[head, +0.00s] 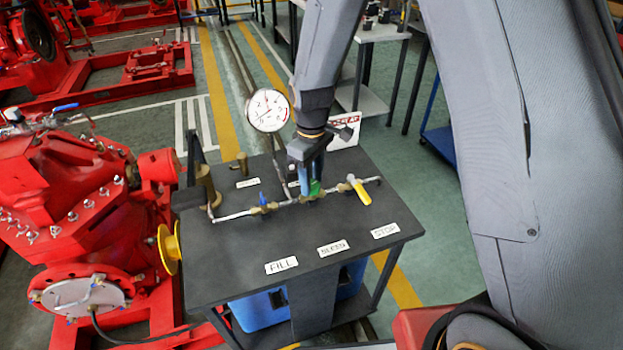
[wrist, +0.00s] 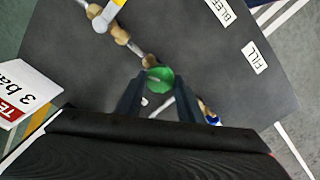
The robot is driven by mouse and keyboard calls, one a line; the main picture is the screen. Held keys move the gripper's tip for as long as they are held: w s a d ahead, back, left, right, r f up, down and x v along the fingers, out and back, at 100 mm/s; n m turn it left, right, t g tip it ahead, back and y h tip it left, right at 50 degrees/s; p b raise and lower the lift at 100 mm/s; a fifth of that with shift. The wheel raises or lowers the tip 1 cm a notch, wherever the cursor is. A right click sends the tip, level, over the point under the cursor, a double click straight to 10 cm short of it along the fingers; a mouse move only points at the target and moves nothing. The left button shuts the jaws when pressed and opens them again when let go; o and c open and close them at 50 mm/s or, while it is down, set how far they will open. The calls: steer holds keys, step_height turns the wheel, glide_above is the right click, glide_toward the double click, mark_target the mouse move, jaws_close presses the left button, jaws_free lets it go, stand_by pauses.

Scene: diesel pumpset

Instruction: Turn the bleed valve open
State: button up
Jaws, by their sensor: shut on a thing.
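The bleed valve's green handle (head: 315,187) sits in the middle of the pipe run on the dark table, behind the BLEED label (head: 333,248). In the wrist view the green handle (wrist: 158,79) is round and lies between my fingertips. My gripper (head: 308,188) points down from above and is shut on it; my fingers hide part of it in the head view. How far the valve is turned cannot be told. My gripper (wrist: 157,88) also shows in the wrist view.
A blue-handled valve (head: 263,202) is left of the green one, a yellow-handled valve (head: 359,189) right. A pressure gauge (head: 268,110) stands on a stem close behind my gripper. A white sign (wrist: 22,92) stands nearby. The table's front is clear except for labels.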

mark_target(313, 185)
steer(key=shift+n, duration=0.5)
steer(key=o, duration=1.1)
steer(key=shift+c, duration=0.2)
steer(key=shift+r, duration=0.1)
steer(key=shift+r+b, duration=0.9)
steer(key=shift+r, duration=2.95)
steer(key=shift+d, duration=0.15)
steer(key=s+d+r+m+t, duration=0.1)
steer(key=s+d+r+m, duration=0.1)
steer(key=s+d+m, duration=0.9)
steer(key=s+d, duration=0.4)
steer(key=shift+s+r, duration=0.35)
steer(key=shift+r, duration=0.05)
